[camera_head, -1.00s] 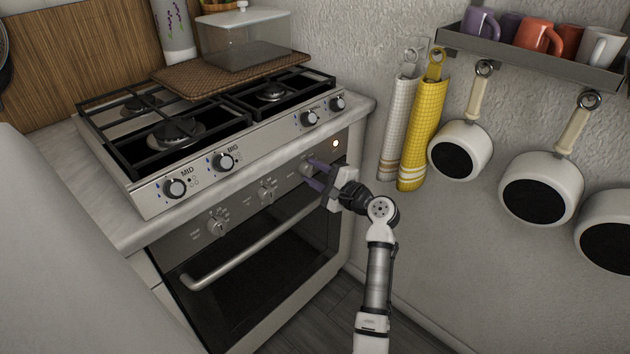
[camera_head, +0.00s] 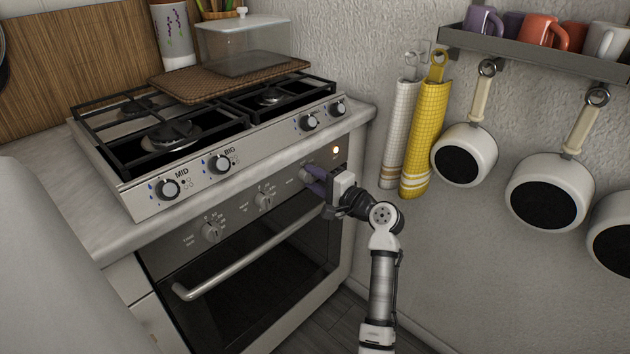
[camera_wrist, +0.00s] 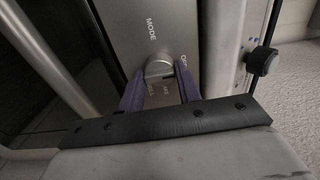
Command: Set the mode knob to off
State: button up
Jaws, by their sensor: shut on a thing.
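The mode knob (camera_wrist: 159,66) is a round silver knob on the oven's front panel, below the word MODE in the wrist view. The letters OF show to its right, and more labels show below it, partly covered. My gripper (camera_wrist: 160,84) has its two purple fingers on either side of the knob and is shut on it. In the head view my gripper (camera_head: 315,181) is at the right end of the panel, and its fingers mostly hide the knob. The knob's pointer mark cannot be made out.
A lit indicator (camera_head: 336,150) is just above my gripper. Two other oven knobs (camera_head: 264,201) sit to the left, above the oven door handle (camera_head: 235,266). Hob knobs (camera_head: 309,122) line the edge above. Towels (camera_head: 423,140) and pans (camera_head: 465,155) hang on the right wall.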

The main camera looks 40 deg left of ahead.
jog(key=o, duration=1)
jog(key=shift+c, duration=0.2)
jog(key=s+d+b, duration=0.1)
jog(key=d, duration=1.2)
jog(key=shift+d, duration=0.4)
